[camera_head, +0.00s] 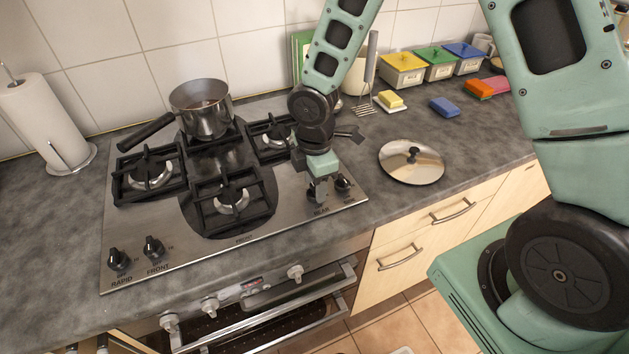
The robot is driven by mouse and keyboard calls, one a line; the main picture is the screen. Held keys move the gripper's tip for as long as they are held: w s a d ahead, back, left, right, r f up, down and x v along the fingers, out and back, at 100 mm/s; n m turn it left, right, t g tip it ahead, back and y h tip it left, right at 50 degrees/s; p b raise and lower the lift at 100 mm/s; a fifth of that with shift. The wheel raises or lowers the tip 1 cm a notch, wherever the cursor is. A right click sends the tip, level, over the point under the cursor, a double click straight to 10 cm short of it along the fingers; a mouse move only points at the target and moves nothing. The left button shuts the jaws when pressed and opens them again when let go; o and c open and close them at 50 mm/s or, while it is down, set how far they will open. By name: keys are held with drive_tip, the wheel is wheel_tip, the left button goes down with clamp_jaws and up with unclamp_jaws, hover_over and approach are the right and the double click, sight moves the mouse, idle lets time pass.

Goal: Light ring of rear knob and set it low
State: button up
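The steel gas hob (285,224) has two black knobs at its front left, labelled RAPID (120,259) and FRONT (154,247). Two more knobs sit at its front right. The rear knob is the left one of these, above a label that seems to read REAR, and is mostly hidden by my gripper (318,197). The far right knob (343,184) shows just right of my gripper. My gripper points down at the rear knob; contact and finger gap are too small to tell. No flame or lit ring is visible.
A steel saucepan (202,112) stands on the rear burner, its handle pointing left. A round lid (411,162) lies on the counter right of the hob. Paper towels (45,125) stand left. Yellow, green and blue containers (440,65) line the back right.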

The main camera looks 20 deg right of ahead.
drive_tip(key=shift+o, duration=0.3)
wheel_tip(320, 180, up, 17)
drive_tip(key=shift+r, duration=0.2)
idle(0.6)
